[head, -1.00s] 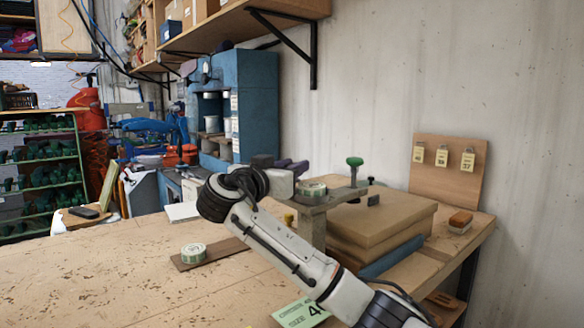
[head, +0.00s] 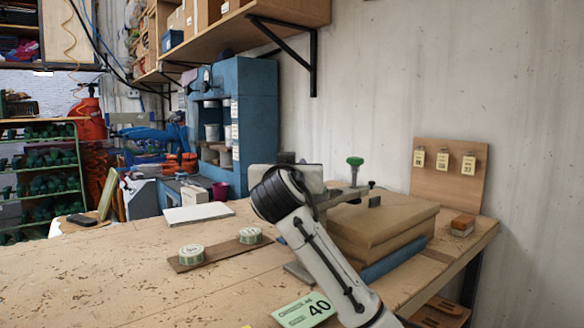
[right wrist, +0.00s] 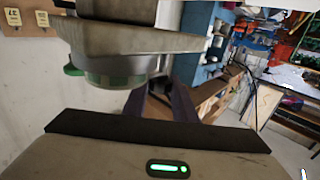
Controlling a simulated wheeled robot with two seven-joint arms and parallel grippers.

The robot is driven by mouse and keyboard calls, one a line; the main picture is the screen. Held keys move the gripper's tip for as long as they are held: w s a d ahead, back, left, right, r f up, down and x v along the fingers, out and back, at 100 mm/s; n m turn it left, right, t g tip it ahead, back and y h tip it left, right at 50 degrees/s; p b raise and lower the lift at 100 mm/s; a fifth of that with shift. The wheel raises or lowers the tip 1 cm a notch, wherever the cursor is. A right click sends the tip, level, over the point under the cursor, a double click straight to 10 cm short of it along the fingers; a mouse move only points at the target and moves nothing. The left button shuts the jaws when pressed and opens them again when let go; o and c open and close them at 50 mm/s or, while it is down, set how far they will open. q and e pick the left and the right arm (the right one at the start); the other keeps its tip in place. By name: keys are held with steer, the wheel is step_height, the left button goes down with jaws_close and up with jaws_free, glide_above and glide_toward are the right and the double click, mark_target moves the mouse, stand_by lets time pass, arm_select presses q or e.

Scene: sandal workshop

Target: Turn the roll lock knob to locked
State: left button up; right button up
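A green-topped knob (head: 355,163) stands upright above a grey fixture (head: 345,193) at the back right of the bench. I cannot read its setting, nor tell for certain that it is the roll lock knob. My right arm reaches in from the bottom, and its dark wrist hides the near end of the fixture and my fingers in the head view. In the upside-down right wrist view, purple finger parts of my right gripper (right wrist: 175,100) show close to the fixture's slab (right wrist: 130,40) and a green-and-white roll (right wrist: 112,78). Whether they are open or touching anything is unclear. My left gripper is out of view.
Two green-and-white rolls (head: 191,253) sit on a dark strip at the bench's middle. Thick brown boards (head: 385,225) are stacked beside the fixture. A green size card (head: 305,310) lies in front. A brush (head: 462,224) is at right. The left bench is largely clear.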

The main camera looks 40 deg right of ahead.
steer(key=o, duration=0.4)
steer(key=shift+f, duration=0.1)
steer(key=v, duration=1)
steer(key=shift+s+a+b, duration=0.1)
steer(key=shift+s+b, duration=0.05)
steer(key=shift+b, duration=0.25)
